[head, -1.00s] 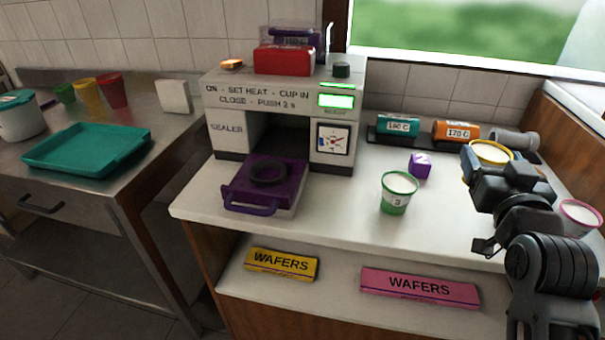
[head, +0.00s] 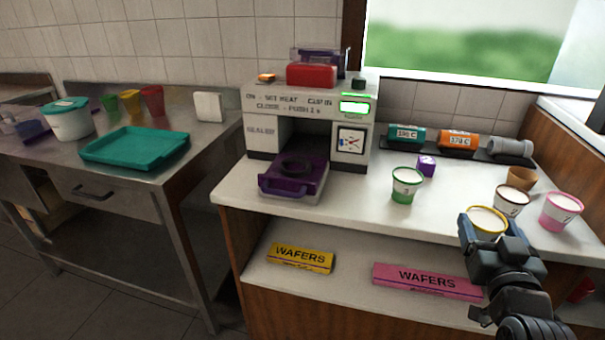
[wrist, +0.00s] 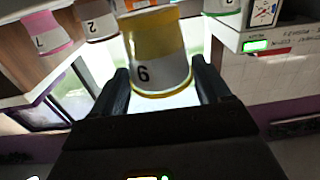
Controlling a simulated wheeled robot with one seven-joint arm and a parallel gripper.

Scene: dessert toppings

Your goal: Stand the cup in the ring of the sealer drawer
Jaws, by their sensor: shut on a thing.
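My gripper (head: 489,228) is shut on a yellow-rimmed cup (head: 488,219) filled with something pale, at the front right of the counter. The sealer (head: 310,115) stands at the back of the counter. Its purple drawer (head: 287,187) is pulled out to the front, with a dark ring (head: 298,166) on it. The ring is empty. The held cup is well to the right of the drawer.
A pink cup (head: 561,212), a white cup (head: 511,201) and a brown cup (head: 522,179) stand at the right. Cylinders (head: 457,142) lie behind. Wafer boxes (head: 427,281) lie on the lower shelf.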

